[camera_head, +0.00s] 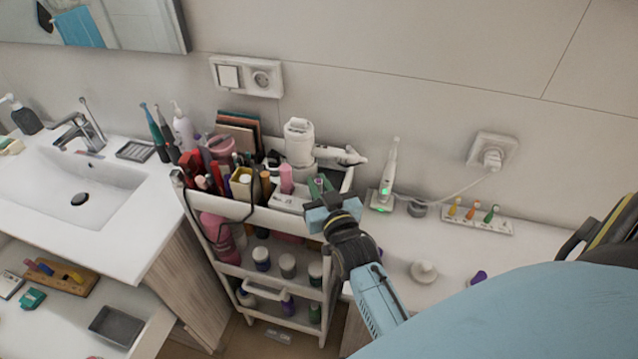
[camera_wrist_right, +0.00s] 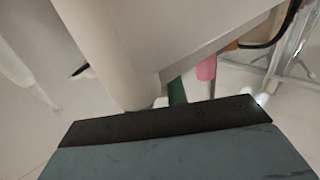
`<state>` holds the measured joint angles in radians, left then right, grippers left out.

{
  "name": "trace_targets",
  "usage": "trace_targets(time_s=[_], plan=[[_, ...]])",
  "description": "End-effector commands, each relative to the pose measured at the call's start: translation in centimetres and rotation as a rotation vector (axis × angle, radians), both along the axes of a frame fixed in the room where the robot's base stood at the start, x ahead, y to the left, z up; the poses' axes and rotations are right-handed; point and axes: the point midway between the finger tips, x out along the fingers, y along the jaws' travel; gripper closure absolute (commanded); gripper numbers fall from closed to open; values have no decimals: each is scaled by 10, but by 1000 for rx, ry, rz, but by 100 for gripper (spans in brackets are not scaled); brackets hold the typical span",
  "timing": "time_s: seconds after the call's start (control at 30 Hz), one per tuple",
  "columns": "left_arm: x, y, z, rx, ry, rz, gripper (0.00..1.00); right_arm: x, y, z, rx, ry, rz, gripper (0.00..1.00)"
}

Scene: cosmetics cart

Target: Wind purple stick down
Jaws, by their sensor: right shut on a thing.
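My right gripper (camera_head: 322,200) reaches over the front right corner of the white cart's (camera_head: 265,218) top tray. It is shut, and a green stick (camera_head: 315,187) shows at its fingertips. In the right wrist view the green stick (camera_wrist_right: 177,92) shows just beyond the gripper's dark edge, its lower part hidden. A pink stick (camera_head: 286,178) stands upright beside it in a white holder (camera_head: 290,202); it also shows in the wrist view (camera_wrist_right: 206,69). A small purple item (camera_head: 478,277) lies on the right counter, partly hidden. I cannot identify it surely as the purple stick. My left gripper is out of view.
A white appliance (camera_head: 299,143) stands close behind the gripper. A toothbrush charger (camera_head: 381,200) and a coloured brush-head rack (camera_head: 478,217) stand on the right counter.

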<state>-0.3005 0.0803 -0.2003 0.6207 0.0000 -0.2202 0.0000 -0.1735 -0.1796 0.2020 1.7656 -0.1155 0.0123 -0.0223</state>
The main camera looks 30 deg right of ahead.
Motion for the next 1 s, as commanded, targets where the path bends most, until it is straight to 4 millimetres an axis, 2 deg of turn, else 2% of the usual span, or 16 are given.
trace_targets(time_s=[0.4, 0.43, 0.57, 1.0], plan=[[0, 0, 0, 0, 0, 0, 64, 0, 0, 0, -1, -1, -6, 100], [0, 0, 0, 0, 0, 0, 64, 0, 0, 0, -1, -1, -6, 84], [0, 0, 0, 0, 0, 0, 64, 0, 0, 0, -1, -1, -6, 67], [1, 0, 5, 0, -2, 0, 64, -4, 5, 1, 0, 1, -1, 65]])
